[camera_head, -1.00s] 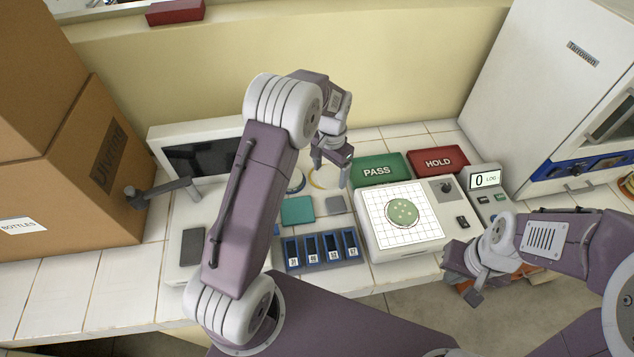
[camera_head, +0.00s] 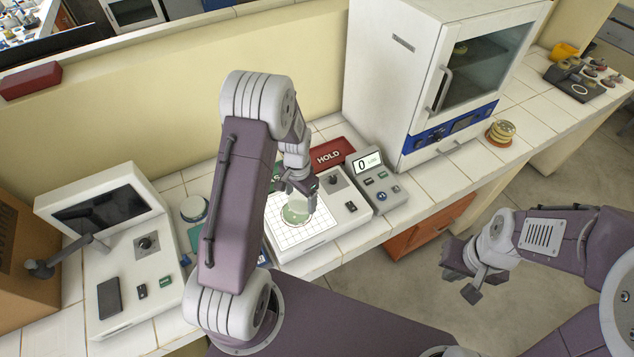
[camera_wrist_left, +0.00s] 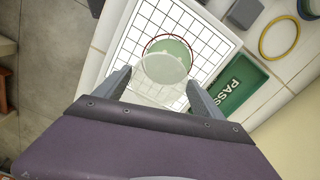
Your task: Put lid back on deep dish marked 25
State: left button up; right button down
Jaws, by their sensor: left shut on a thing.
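A round dish with green contents (camera_head: 294,215) sits on the white gridded plate of a bench device; it also shows in the left wrist view (camera_wrist_left: 172,47). No number can be read on it. My left gripper (camera_head: 303,187) is shut on a clear round lid (camera_wrist_left: 160,82), held by its sides between the two fingers. The lid is above the dish and overlaps its near part in the left wrist view; the exact height gap is hard to tell. My right gripper (camera_head: 462,283) hangs in front of the bench, open and empty.
The gridded device (camera_head: 340,212) has a knob and buttons. A red HOLD tray (camera_head: 329,155) and a green PASS tray (camera_wrist_left: 237,86) lie behind it. A log display unit (camera_head: 378,180) and a white incubator (camera_head: 400,90) stand to the right. Stacked dishes (camera_head: 501,131) sit beyond.

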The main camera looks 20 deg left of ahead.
aim_at(294, 202)
pick_arm(q)
jog(key=shift+s+r+p, duration=0.25)
jog(key=shift+r+p, duration=0.2)
jog(key=shift+r, duration=0.45)
jog(key=shift+s+a+r+n+p, duration=0.15)
jog(key=shift+a+p, duration=0.05)
jog(key=shift+a, duration=0.25)
jog(key=shift+s+a+r+n+p, duration=0.1)
jog(key=shift+a+r+n+p, duration=0.05)
jog(key=shift+a, duration=0.3)
jog(key=shift+s+a+f, duration=0.1)
jog(key=shift+a, duration=0.15)
jog(key=shift+d+f+b, duration=0.25)
jog(key=shift+f+b, duration=0.2)
jog(key=shift+b, duration=0.05)
jog(key=shift+d+f+b, duration=0.1)
jog(key=shift+f+b, duration=0.2)
jog(key=shift+f, duration=0.05)
jog(key=f+b, duration=0.3)
jog(key=f, duration=0.1)
jog(key=shift+a, duration=0.25)
jog(key=shift+f+b, duration=0.3)
jog(key=shift+b, duration=0.05)
jog(key=shift+d+f, duration=0.15)
pick_arm(e)
notch_tip(294, 202, down, 2)
jog(key=shift+s+a+f, duration=0.15)
jog(key=shift+f, duration=0.05)
jog(key=shift+a, duration=0.1)
jog(key=shift+r, duration=0.2)
